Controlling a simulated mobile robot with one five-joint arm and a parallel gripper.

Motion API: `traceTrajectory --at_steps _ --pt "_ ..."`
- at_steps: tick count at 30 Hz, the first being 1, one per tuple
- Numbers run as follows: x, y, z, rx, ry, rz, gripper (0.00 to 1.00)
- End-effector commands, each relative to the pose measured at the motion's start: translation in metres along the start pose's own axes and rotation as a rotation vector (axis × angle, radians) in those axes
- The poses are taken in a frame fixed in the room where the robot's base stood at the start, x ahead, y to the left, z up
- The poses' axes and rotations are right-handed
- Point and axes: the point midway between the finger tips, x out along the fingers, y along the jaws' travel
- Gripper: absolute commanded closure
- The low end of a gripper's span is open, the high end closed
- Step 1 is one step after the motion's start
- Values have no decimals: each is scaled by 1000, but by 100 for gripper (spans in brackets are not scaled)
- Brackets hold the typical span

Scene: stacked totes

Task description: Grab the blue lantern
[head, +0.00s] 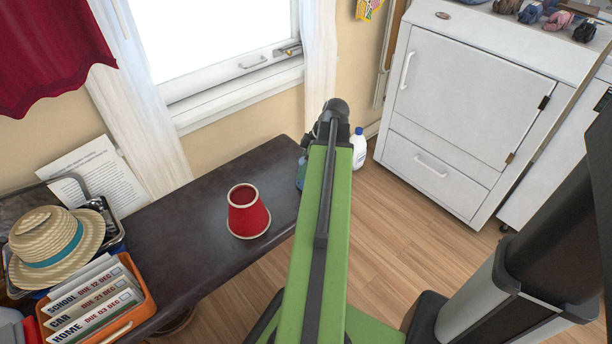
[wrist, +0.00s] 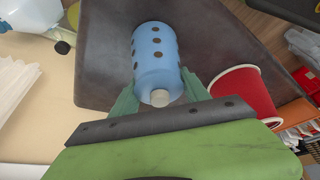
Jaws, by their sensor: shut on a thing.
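The blue lantern (wrist: 156,55) is a light blue cylinder with dark round holes and a pale knob at one end. In the wrist view it sits between the two green fingers of my gripper (wrist: 160,92), which is shut on it. In the head view only a blue sliver of the lantern (head: 301,171) shows at the dark table's right end; my green arm hides the rest and the gripper. I cannot tell whether the lantern still touches the table.
A red cup-shaped thing (head: 248,213) with pale rims stands on the dark table (head: 180,240), left of my arm; it also shows close beside the right finger in the wrist view (wrist: 243,92). A straw hat (head: 52,243) and an orange file box (head: 130,318) crowd the left end. A white bottle (head: 358,148) stands beyond my arm.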

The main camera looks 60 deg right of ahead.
Motion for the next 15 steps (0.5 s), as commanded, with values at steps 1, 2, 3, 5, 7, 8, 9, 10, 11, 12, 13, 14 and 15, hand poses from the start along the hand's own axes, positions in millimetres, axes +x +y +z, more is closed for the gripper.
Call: traceTrajectory --at_steps 1,2,3,5,7,8,9,10,11,12,13,14,15 --pt "0 0 0 0 0 1 100" --pt "0 0 0 0 0 1 100" --pt "0 0 0 0 0 1 100" --pt "0 0 0 0 0 1 100" --pt "-2 0 0 0 0 1 100" --pt "-3 0 -1 0 0 1 100" --pt "-5 0 -2 0 0 1 100" --pt "-8 0 -3 0 0 1 100" --pt "-10 0 -4 0 0 1 100" --pt "-15 0 -6 0 0 1 100" --pt "-19 0 -8 0 0 1 100" --pt "-23 0 -9 0 0 1 100" --pt "-29 0 -12 0 0 1 100"
